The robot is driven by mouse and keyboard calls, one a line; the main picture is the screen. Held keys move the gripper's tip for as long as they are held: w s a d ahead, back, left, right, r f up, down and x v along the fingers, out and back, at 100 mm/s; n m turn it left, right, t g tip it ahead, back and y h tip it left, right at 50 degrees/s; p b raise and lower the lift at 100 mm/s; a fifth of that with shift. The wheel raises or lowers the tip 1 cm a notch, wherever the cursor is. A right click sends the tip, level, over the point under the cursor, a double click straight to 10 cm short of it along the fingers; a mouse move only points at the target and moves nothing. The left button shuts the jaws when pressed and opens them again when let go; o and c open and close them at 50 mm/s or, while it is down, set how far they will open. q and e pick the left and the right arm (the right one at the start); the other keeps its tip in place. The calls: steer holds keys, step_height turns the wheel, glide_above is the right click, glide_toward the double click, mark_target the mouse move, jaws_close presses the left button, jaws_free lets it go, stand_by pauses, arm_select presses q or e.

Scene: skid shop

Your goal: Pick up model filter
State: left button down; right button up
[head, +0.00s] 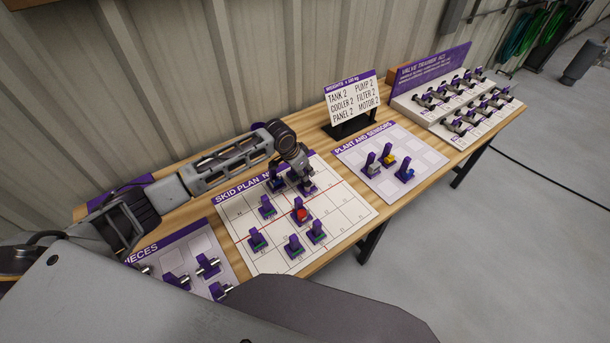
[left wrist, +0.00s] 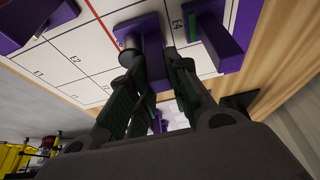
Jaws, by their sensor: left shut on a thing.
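My left gripper (head: 303,181) is over the far part of the white skid plan board (head: 357,207) in the head view. It is shut on a purple piece with a grey rounded part, which I take as the model filter (head: 309,188); no label on it shows. In the left wrist view the two dark fingers (left wrist: 152,85) close on the purple upright of this model filter (left wrist: 151,42). Its purple base shows close to the board; I cannot tell whether it touches. My right gripper is not in view.
A purple piece (head: 275,183) stands close left of the gripper. A red piece (head: 299,214) and several green-marked pieces stand nearer. The plant and sensors board (head: 422,158) and weights sign (head: 351,101) are right. The plan's right side is clear.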

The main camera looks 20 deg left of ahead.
arm_select(q)
steer(key=shift+r+b, duration=0.4)
steer(key=shift+r, duration=4.4)
